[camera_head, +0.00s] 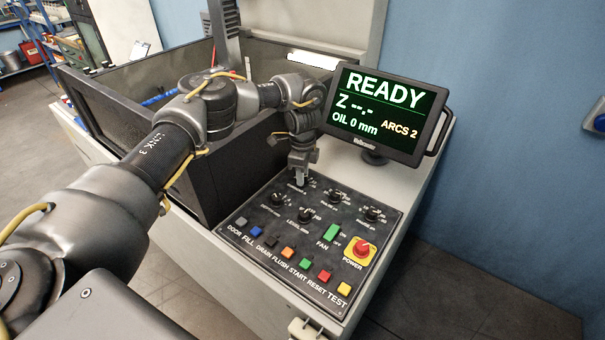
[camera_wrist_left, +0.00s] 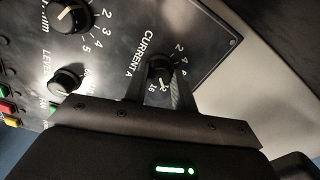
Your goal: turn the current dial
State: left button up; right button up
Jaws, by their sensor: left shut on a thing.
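The current dial (camera_wrist_left: 160,68) is a small black knob beside the label "CURRENT A" in the left wrist view. Its white mark seems to point to the gripper side, near the figure 16, though the exact setting is hard to read. My left gripper (camera_wrist_left: 160,88) is shut on the dial, with one finger on each side of it. In the head view my left gripper (camera_head: 301,181) reaches down to the back left of the black control panel (camera_head: 255,222), and its tips hide most of the dial. My right gripper is not in view.
Other black knobs (camera_head: 304,215) sit close by on the panel. Several coloured buttons (camera_head: 305,263), a green fan switch (camera_head: 330,232) and a red power knob (camera_head: 361,248) lie nearer the front. A screen (camera_head: 385,110) reading "READY" and "ARCS 2" stands just behind.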

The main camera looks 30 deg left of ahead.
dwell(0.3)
pick_arm(q)
jog(key=o, duration=1)
jog(key=shift+r, duration=0.3)
notch_tip(320, 180, up, 10)
jog(key=shift+r+b, duration=0.15)
jog(key=shift+b, duration=0.35)
